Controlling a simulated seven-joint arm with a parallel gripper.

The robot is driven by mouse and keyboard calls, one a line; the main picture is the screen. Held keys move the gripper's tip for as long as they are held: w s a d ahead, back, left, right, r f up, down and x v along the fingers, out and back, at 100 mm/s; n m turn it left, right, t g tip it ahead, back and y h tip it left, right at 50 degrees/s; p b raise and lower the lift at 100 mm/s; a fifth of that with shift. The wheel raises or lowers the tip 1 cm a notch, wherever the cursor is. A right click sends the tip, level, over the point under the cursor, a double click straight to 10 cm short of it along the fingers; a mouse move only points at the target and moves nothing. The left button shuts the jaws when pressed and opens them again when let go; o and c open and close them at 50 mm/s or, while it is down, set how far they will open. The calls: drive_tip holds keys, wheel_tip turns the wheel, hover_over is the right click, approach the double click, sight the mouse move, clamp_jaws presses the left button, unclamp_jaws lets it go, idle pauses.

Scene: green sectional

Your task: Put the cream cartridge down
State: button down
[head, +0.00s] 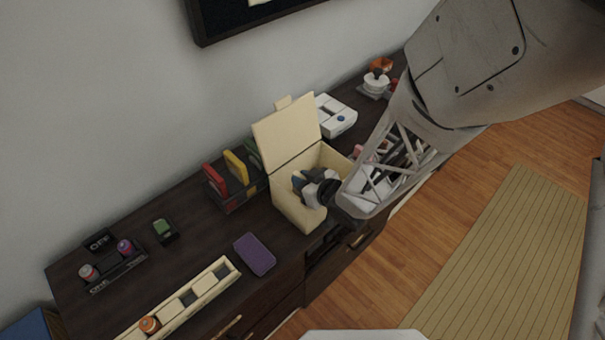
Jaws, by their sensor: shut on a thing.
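My gripper (308,190) is at the open cream box (290,207), with its fingers inside or just over the opening. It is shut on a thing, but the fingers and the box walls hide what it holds. I take this to be the cream cartridge, which I cannot make out by itself. The box stands on the dark cabinet (203,223) with its lid (286,133) raised at the back. I cannot tell whether the held thing touches the box floor.
Left of the box are a rack with red (214,180) and yellow (236,167) upright pieces, a purple block (254,254), and a long cream tray (184,303). A white device (336,116) stands behind the box. Bare cabinet top shows between the purple block and the green item (164,229).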

drive_tip(key=shift+f, duration=0.1)
drive_tip(key=c, duration=1.1)
unclamp_jaws()
drive_tip(key=shift+o, duration=0.2)
drive_tip(key=shift+s+d+r, duration=0.1)
drive_tip(key=shift+r, duration=0.6)
drive_tip(key=v, duration=1.1)
drive_tip(key=shift+s+d, duration=0.25)
drive_tip(key=shift+s, duration=0.05)
